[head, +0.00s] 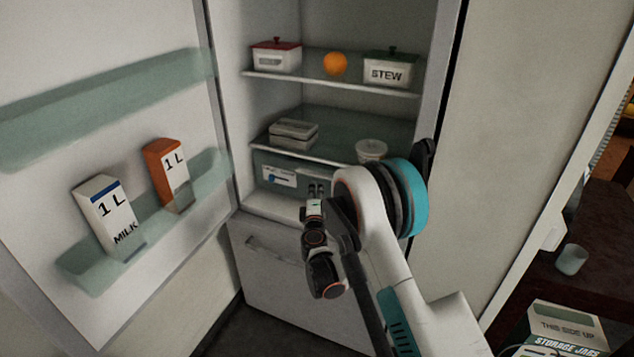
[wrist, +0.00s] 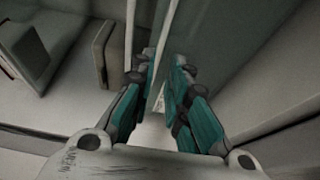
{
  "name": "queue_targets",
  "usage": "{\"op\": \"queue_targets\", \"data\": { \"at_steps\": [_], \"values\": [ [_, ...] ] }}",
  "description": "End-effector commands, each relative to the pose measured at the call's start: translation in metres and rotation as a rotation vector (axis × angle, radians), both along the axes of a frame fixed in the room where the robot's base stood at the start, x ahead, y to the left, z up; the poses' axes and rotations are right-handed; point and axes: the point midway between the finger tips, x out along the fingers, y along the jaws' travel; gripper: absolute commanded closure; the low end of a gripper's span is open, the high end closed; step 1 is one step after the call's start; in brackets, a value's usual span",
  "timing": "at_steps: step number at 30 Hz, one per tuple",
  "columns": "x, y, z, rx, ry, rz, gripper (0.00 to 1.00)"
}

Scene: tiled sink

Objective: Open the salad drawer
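The salad drawer (head: 300,181) is a greenish see-through box under the lower glass shelf of the open fridge in the head view. It bears a white label and appears pushed in. My arm hides its right part. My gripper (wrist: 157,72) shows in the wrist view with its two teal fingers apart. A thin pale upright edge and a greenish panel (wrist: 178,35) run between and beyond the fingertips; I cannot tell whether the fingers touch them.
The fridge door (head: 110,55) stands open at left, with a milk carton (head: 107,215) and an orange carton (head: 167,172). Shelves above hold a red-lidded box (head: 276,58), an orange (head: 335,63), a stew pot (head: 390,70) and stacked containers (head: 293,134). A closed lower drawer (head: 285,280) is below.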

Motion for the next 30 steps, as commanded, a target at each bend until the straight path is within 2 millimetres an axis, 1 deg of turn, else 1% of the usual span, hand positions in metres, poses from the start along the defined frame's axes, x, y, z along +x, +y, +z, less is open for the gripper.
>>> {"op": "queue_targets", "data": {
  "at_steps": [1, 6, 9, 12, 17, 25, 26, 27, 30],
  "values": [
    [0.011, 0.0, -0.003, 0.0, 0.0, -0.002, 0.85],
    [0.043, 0.002, -0.003, 0.0, 0.0, 0.0, 0.85],
    [0.057, 0.002, -0.002, 0.001, 0.0, -0.001, 0.85],
    [0.068, 0.003, -0.002, 0.001, 0.0, -0.001, 0.85],
    [0.076, 0.003, 0.0, 0.001, 0.0, 0.0, 0.85],
    [0.077, 0.004, 0.0, 0.001, 0.0, 0.0, 0.85],
    [0.077, 0.004, 0.0, 0.001, 0.0, 0.0, 0.9],
    [0.077, 0.003, 0.0, 0.001, 0.0, 0.0, 0.99],
    [0.077, 0.004, 0.0, 0.001, 0.0, 0.0, 1.0]
  ]
}}
